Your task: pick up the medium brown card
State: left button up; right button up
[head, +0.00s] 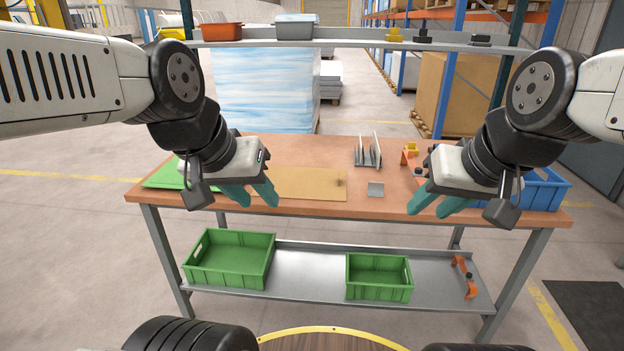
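A flat brown card (312,184) lies on the orange-brown workbench top (300,150), left of the middle. Its left part is hidden behind my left gripper, and I cannot tell its full size. My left gripper (256,196), with teal fingers, hangs above the card's left end; its fingers are apart with nothing seen between them. My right gripper (432,205) is over the right part of the bench, its teal fingers apart and empty.
A green sheet (166,176) lies at the bench's left. A metal rack with upright plates (368,152) and a small grey square (376,189) stand right of the card. A blue crate (546,190) is at the right end. Green crates (230,259) (380,278) sit on the lower shelf.

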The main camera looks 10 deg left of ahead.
aim_at(325, 185)
jog(key=z, duration=1.1)
jog(key=u, duration=1.4)
jog(key=i+l+u, duration=0.1)
jog(key=i, duration=0.45)
jog(key=i+l+u, duration=0.15)
jog(key=i, duration=0.35)
jog(key=l, duration=0.1)
